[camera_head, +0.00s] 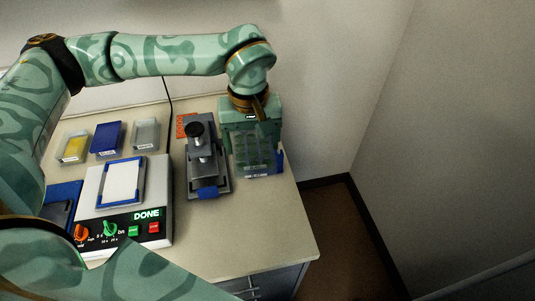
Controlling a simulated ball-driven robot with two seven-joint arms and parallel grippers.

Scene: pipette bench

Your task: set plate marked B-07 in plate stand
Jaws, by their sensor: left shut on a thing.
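My left gripper (258,132) reaches down at the right end of the bench, its arm coming over from the left. It is shut on a see-through, greenish plate-like thing (259,157). A small label shows at its lower edge, too small to read. A blue part (281,161) shows beside it at the right; I cannot tell if this belongs to the plate or to a stand under it. I cannot make out a B-07 mark or a separate plate stand. My right gripper is not in view.
A grey press with a black knob (206,160) stands just left of the gripper. A device marked DONE (150,229) bears a white, blue-edged plate (121,183). Yellow (73,147), blue (107,138) and clear (145,134) labelled containers stand behind. The bench front right (260,220) is clear.

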